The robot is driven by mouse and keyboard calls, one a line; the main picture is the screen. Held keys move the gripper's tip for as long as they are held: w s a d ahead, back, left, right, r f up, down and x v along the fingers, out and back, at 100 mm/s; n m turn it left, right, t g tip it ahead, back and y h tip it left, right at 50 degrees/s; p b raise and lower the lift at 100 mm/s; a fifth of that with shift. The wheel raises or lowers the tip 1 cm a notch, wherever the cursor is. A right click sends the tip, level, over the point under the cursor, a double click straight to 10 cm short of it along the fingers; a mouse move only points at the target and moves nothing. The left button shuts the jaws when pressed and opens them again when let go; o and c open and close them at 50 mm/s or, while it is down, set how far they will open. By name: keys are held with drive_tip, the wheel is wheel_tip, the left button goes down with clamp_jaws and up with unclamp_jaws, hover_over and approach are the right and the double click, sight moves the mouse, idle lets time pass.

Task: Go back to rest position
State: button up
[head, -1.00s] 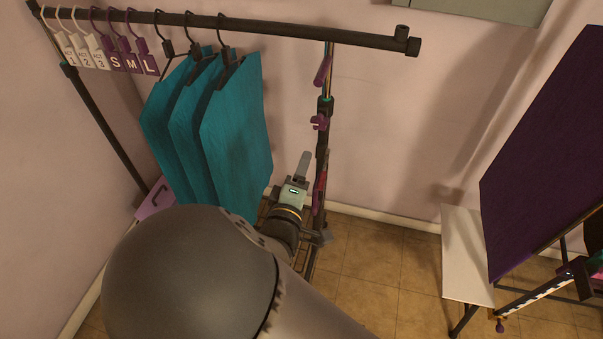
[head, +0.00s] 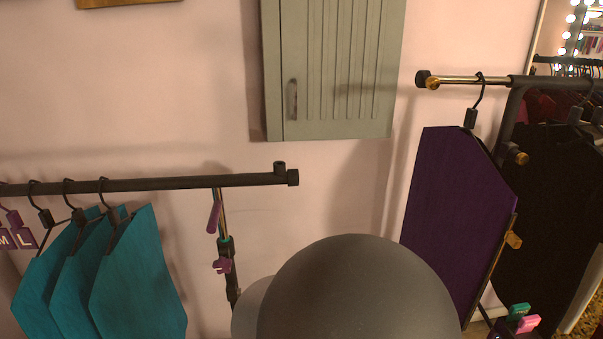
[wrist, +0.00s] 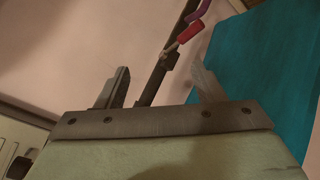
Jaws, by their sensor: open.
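My gripper (wrist: 160,90) shows in the wrist view with its two fingers spread apart and nothing between them. Past the fingers are a dark rack post (wrist: 158,78) with a red-handled clamp (wrist: 188,34) and a teal garment (wrist: 262,70) on the right. How near the right finger is to the teal cloth I cannot tell. In the head view my gripper is hidden; only a grey rounded part of my arm shows at the bottom centre.
Teal garments (head: 135,275) hang on a black rail (head: 150,183) at the left. A purple garment (head: 455,215) hangs on another rail at the right, beside dark clothes. A grey-green cabinet (head: 335,70) is on the wall.

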drive_tip(key=s+d+r+m+g, duration=0.2)
drive_tip(key=s+d, duration=0.3)
drive_tip(key=d, duration=0.3)
drive_tip(key=s+d+r+m+g+h, duration=0.1)
drive_tip(key=s+d+r+m+g, duration=0.2)
drive_tip(key=s+d, duration=0.3)
drive_tip(key=s+d+r+m+g+h, duration=0.1)
drive_tip(key=s+d+r+m+g, duration=0.2)
drive_tip(key=d, duration=0.8)
drive_tip(key=s+m+g, duration=0.1)
drive_tip(key=s+m, duration=0.1)
drive_tip(key=s, duration=0.1)
drive_tip(key=shift+r, duration=0.15)
